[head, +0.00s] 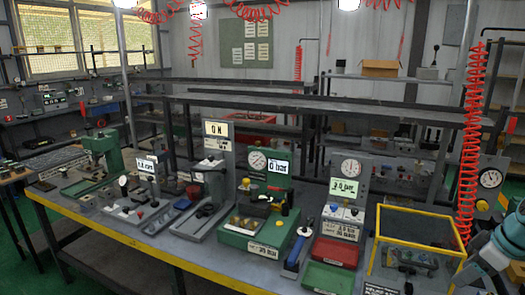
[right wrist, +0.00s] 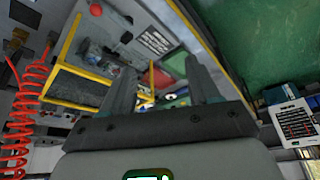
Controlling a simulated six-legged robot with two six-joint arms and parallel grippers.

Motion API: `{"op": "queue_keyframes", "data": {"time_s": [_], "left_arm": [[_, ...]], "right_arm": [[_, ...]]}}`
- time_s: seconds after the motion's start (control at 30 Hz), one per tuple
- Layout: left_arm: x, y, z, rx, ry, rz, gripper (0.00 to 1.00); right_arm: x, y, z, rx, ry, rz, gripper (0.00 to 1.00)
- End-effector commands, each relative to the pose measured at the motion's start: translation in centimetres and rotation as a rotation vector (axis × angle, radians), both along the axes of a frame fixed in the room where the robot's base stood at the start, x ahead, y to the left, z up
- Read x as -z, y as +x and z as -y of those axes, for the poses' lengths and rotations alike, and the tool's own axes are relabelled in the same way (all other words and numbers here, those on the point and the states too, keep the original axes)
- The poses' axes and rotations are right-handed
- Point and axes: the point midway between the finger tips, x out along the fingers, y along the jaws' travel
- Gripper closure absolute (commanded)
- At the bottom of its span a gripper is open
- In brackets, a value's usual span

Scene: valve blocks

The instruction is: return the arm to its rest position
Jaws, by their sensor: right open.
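My right arm shows at the lower right edge of the head view, and its gripper (head: 468,272) is beside the yellow-framed bin (head: 421,212), partly cut off by the picture. In the right wrist view the two dark fingers of the right gripper (right wrist: 160,76) stand apart with nothing held between them. The yellow frame (right wrist: 80,72) and parts of the bench show beyond the fingers. I cannot tell the exact gap from the gripper to the bin. My left gripper is in neither view.
The workbench (head: 185,262) has a yellow front edge and carries several gauge and valve stations. A green block (head: 262,232), red tray (head: 335,251) and green tray (head: 328,277) stand left of the bin. A red coiled hose (head: 470,150) hangs close to my right arm.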

Motion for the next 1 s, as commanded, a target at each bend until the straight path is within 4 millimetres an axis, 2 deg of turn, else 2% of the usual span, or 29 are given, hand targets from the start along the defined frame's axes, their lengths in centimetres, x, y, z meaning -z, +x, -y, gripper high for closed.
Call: {"op": "queue_keyframes", "data": {"time_s": [0.03,0.37,0.57,0.67,0.8,1.0], "left_arm": [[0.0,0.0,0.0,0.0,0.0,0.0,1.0],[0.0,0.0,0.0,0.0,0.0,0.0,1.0],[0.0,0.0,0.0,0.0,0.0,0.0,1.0],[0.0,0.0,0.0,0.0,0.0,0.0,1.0],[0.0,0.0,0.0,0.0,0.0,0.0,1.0],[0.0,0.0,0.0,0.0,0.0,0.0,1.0]], "right_arm": [[1.0,0.5,-0.5,0.005,0.01,-0.009,0.39],[6.1,2.8,-3.0,0.064,0.051,-0.045,0.39],[10.8,3.9,-5.9,0.113,0.084,-0.08,0.39],[14.3,4.3,-8.4,0.149,0.108,-0.11,0.39],[19.4,4.1,-12.6,0.21,0.14,-0.154,0.39],[26.2,2.1,-19.1,0.293,0.178,-0.219,0.39]]}}
